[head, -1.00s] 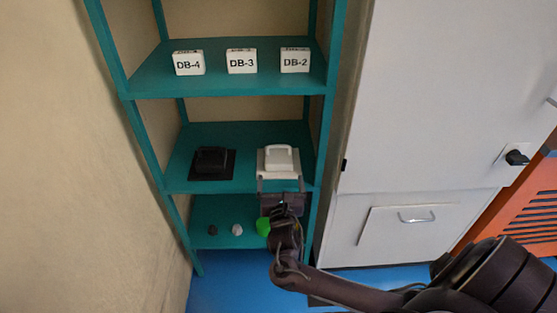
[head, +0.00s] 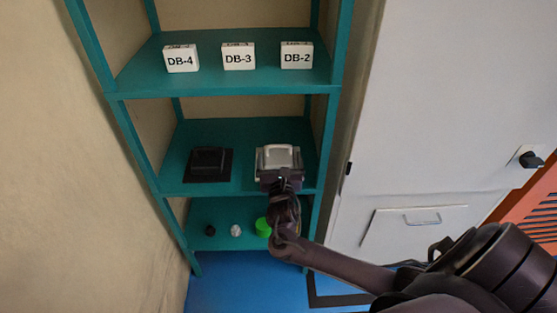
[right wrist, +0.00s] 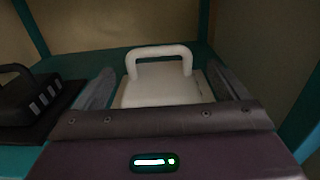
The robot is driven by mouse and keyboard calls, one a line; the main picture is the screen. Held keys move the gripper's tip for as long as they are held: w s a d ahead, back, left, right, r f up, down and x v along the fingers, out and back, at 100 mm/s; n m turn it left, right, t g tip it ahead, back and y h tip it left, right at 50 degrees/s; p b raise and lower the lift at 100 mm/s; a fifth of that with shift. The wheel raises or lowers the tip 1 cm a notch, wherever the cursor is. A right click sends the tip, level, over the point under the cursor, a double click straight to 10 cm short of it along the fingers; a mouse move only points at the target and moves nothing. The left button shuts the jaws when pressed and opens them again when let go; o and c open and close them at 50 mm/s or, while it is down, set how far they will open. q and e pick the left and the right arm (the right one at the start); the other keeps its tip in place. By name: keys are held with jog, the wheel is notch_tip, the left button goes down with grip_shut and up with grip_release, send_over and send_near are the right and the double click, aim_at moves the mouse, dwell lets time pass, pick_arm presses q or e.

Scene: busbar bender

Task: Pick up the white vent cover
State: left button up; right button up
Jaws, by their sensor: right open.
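The white vent cover (head: 278,156) sits on the middle teal shelf, at its right side, with a loop handle on top. My right gripper (head: 279,165) is in front of it, fingers reaching along both sides. In the right wrist view the white cover (right wrist: 160,85) and its upright handle lie between the two spread fingers of my right gripper (right wrist: 163,88). The gripper is open; whether a finger touches the cover I cannot tell. The cover's lower front is hidden by the gripper body. My left gripper is not in view.
A black vent cover (head: 208,164) stands left on the same shelf, near the left finger. White boxes marked DB-4 (head: 181,58), DB-3 (head: 239,56) and DB-2 (head: 297,55) stand above. Small knobs, including a green one (head: 263,227), lie below. Teal posts and a white cabinet (head: 440,110) flank the right.

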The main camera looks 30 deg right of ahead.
aim_at(278, 150)
jog(key=b+x, duration=0.1)
jog(key=x, duration=0.3)
jog(key=shift+a+f, duration=0.1)
jog(key=shift+w, duration=0.35)
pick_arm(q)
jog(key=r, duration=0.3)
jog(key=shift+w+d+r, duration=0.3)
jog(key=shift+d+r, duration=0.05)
pick_arm(e)
jog(key=c, duration=1)
